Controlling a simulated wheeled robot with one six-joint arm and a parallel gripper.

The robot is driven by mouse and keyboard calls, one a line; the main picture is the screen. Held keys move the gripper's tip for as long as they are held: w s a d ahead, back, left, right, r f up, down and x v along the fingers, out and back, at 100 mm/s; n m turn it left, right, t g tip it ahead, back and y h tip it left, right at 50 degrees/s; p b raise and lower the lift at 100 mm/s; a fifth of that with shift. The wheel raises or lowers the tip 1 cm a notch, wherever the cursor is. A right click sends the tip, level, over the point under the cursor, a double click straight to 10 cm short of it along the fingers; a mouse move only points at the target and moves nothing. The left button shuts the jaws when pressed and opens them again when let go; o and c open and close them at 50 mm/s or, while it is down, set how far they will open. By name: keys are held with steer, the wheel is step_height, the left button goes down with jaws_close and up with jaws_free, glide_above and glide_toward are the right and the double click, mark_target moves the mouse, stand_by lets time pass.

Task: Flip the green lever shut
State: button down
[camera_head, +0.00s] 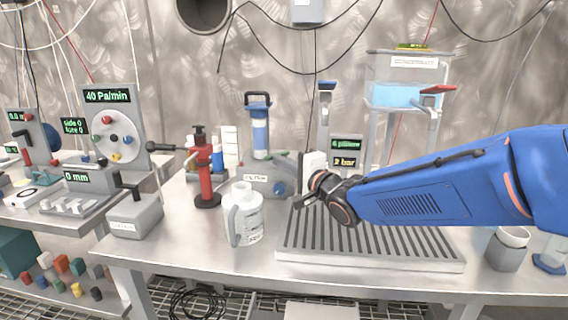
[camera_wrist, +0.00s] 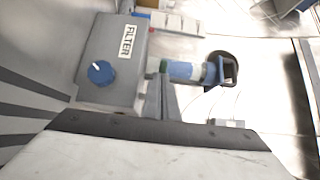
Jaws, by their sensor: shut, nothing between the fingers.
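No green lever shows clearly in either view. In the wrist view a small dark green part (camera_wrist: 153,65) shows at the base of the filter's blue cylinder (camera_wrist: 185,70); I cannot tell whether it is a lever. The grey filter box (camera_wrist: 105,65), with a blue knob, lies beside it; in the head view the filter box (camera_head: 262,180) stands behind and left of my gripper. My gripper (camera_head: 301,202) is shut and empty above the left back of the slatted tray. Its fingers (camera_wrist: 160,98) point toward the filter cylinder in the wrist view.
The slatted tray (camera_head: 370,262) lies under my arm. A white jug (camera_head: 243,215) and a red pump (camera_head: 206,178) stand to the left. A water tank (camera_head: 405,92) with a red-handled tap (camera_head: 437,90) and a blue-topped post (camera_head: 326,100) stand behind. A cup (camera_head: 507,250) is at the right.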

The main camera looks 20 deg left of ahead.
mark_target(267, 156)
steer(key=shift+a, duration=0.35)
steer(key=shift+w+a, duration=0.25)
steer(key=shift+a, duration=0.75)
steer(key=shift+w+a, duration=0.2)
steer(key=shift+a, duration=0.95)
